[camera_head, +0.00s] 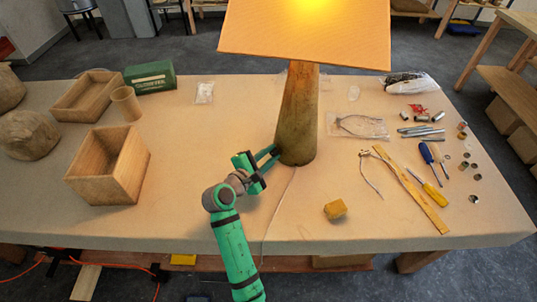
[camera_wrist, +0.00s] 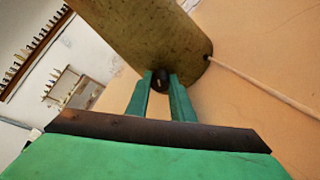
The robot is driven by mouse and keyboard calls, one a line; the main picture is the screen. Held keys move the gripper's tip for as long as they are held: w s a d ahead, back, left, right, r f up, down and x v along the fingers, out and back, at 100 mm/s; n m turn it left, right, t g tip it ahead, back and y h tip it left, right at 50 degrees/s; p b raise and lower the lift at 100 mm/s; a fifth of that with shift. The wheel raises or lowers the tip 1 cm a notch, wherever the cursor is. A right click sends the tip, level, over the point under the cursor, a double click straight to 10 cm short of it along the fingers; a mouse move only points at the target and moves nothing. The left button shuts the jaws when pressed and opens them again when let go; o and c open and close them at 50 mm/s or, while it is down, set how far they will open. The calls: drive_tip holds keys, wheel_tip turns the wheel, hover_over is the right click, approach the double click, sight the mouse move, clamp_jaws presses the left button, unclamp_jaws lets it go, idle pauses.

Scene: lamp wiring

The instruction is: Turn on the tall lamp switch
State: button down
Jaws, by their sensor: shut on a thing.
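The tall lamp stands upright on the table, with a brown tapered base (camera_head: 298,118) and a wide orange shade (camera_head: 305,38) that glows bright yellow at its top. In the wrist view the lamp base (camera_wrist: 142,35) fills the upper middle. A small dark round switch (camera_wrist: 159,78) sits on the side of the base. My gripper (camera_head: 272,152) reaches the lower left side of the base. In the wrist view its green fingers (camera_wrist: 161,80) are shut on the switch. The switch is hidden behind the fingers in the head view.
A cord (camera_head: 279,205) runs from the lamp base toward the table's front edge. A wooden box (camera_head: 108,168) stands at left. The table between the wooden box and my arm is clear.

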drive_tip(key=shift+s+a+f+m, duration=0.1)
drive_tip(key=shift+s+m, duration=0.05)
drive_tip(key=shift+m, duration=0.25)
drive_tip(key=c, duration=1.5)
unclamp_jaws()
drive_tip(key=shift+c, duration=0.2)
drive_tip(key=shift+t, duration=0.3)
drive_tip(key=v, duration=1.1)
